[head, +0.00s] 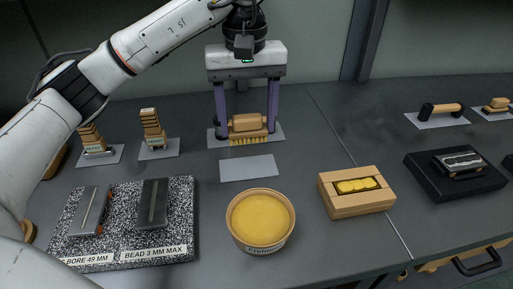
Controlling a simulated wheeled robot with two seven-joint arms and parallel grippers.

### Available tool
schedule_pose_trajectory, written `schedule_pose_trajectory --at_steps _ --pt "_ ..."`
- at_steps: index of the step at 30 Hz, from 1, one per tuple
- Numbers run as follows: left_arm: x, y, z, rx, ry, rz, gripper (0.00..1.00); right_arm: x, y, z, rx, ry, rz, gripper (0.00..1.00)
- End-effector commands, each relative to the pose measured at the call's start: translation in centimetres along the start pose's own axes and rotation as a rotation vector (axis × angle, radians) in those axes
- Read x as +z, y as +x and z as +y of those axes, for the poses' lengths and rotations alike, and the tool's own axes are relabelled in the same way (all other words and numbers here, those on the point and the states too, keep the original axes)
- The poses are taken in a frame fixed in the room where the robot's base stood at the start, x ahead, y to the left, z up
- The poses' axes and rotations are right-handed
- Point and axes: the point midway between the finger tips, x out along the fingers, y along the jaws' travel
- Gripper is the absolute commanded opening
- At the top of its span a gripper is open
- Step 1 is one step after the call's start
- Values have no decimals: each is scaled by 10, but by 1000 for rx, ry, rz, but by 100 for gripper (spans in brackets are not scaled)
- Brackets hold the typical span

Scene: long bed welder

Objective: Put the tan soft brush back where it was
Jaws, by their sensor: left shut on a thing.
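The tan soft brush (247,123) has a wooden block and yellow bristles pointing down. My left gripper (247,131) comes from above, with one purple finger at each end of the brush, and is shut on it. The brush is over a light grey mat (277,131) at the back middle of the bench; whether the bristles touch it I cannot tell. A second light grey mat (249,168) lies bare just in front. My right gripper is not in view.
A yellow-filled tub (260,220) and a wooden box (355,191) stand in front. Two wooden-handled brushes (91,138) (153,128) stand on mats at left, behind a speckled plate (177,218) with metal samples. A black block (456,175) and a roller-like tool (442,109) are at right.

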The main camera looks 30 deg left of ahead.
Motion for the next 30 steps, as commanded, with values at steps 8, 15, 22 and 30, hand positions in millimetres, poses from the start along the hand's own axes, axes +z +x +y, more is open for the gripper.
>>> schedule_pose_trajectory --at_steps 8,15,22,30 --pt "0 40 0 0 1 0 44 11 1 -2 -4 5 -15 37" --pt "0 68 -1 -2 0 -1 44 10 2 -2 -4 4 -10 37" --pt "0 77 0 1 1 2 44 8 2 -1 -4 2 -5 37" --pt "0 80 0 0 1 1 74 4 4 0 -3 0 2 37"
